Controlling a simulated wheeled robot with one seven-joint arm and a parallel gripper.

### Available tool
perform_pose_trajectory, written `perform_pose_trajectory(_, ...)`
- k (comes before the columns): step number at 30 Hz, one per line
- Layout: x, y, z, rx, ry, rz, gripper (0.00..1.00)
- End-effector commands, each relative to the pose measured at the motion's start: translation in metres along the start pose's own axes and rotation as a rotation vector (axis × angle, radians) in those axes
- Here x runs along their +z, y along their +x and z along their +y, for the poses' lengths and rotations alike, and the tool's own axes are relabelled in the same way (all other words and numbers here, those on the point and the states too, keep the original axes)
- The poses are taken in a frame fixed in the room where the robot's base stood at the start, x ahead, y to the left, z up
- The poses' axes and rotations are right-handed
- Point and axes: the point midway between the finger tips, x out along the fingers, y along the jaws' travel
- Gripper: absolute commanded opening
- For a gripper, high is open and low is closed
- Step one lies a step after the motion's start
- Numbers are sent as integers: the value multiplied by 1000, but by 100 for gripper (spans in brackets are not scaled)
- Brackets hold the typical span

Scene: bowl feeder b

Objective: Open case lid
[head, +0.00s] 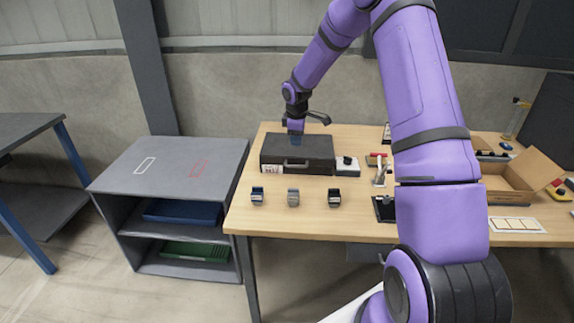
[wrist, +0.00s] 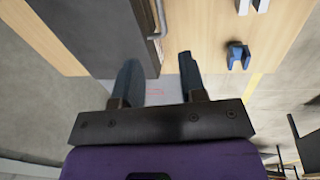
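The dark case (head: 318,147) lies on the wooden table with its lid shut. Its handle (head: 296,163) is on the front side, with a white label (head: 278,171) beside it. In the wrist view the case (wrist: 95,30) fills the upper left, and its handle (wrist: 157,20) shows along its edge. My gripper (head: 296,139) reaches down over the case in the head view. Its two fingers (wrist: 160,68) are apart in the wrist view, with nothing between them. I cannot tell whether a fingertip touches the lid.
Several small blocks, one blue (head: 257,195), stand in a row before the case. A small dark device (head: 347,166) sits close to its right. An open cardboard box (head: 515,178) is at the table's right. A grey shelf (head: 165,165) stands to the left.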

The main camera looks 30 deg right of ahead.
Motion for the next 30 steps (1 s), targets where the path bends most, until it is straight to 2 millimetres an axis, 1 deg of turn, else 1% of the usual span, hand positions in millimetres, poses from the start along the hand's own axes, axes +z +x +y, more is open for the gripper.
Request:
perform_pose_trajectory(1, 0, 10, 2, -7, -8, 3, 38)
perform_pose_trajectory(2, 0, 14, 3, -8, -14, 4, 38)
perform_pose_trajectory(8, 1, 29, 5, -13, -29, 7, 38)
perform_pose_trajectory(11, 1, 40, 5, -13, -28, 7, 38)
perform_pose_trajectory(18, 0, 82, 4, -15, -27, 6, 38)
perform_pose_trajectory(24, 0, 112, 4, -13, -27, 6, 38)
perform_pose_trajectory(30, 0, 127, 4, -12, -27, 7, 38)
